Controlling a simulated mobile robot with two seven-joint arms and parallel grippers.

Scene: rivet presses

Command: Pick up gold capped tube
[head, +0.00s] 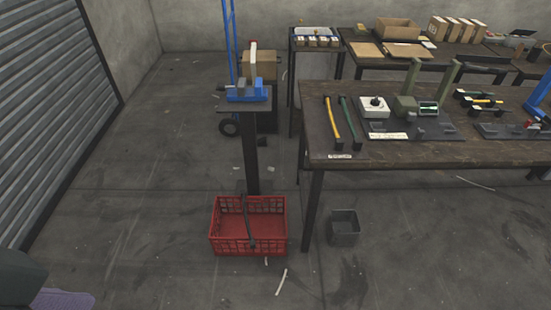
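I cannot make out a gold capped tube for certain. Several small dark-ended bars or tubes, one with a yellow middle (487,101), lie at the right of the workbench (400,154) in the head view. They are too small to show a gold cap. Neither of my grippers shows. A dark rounded shape at the lower left corner may be part of my own body.
A yellow-handled tool (333,122) and a green-handled tool (349,122) lie near the bench's left edge, beside a green press (405,105). A blue vise (247,92) tops a post stand. A red crate (248,247) and grey bin (344,238) stand on the floor. Left floor is mostly clear.

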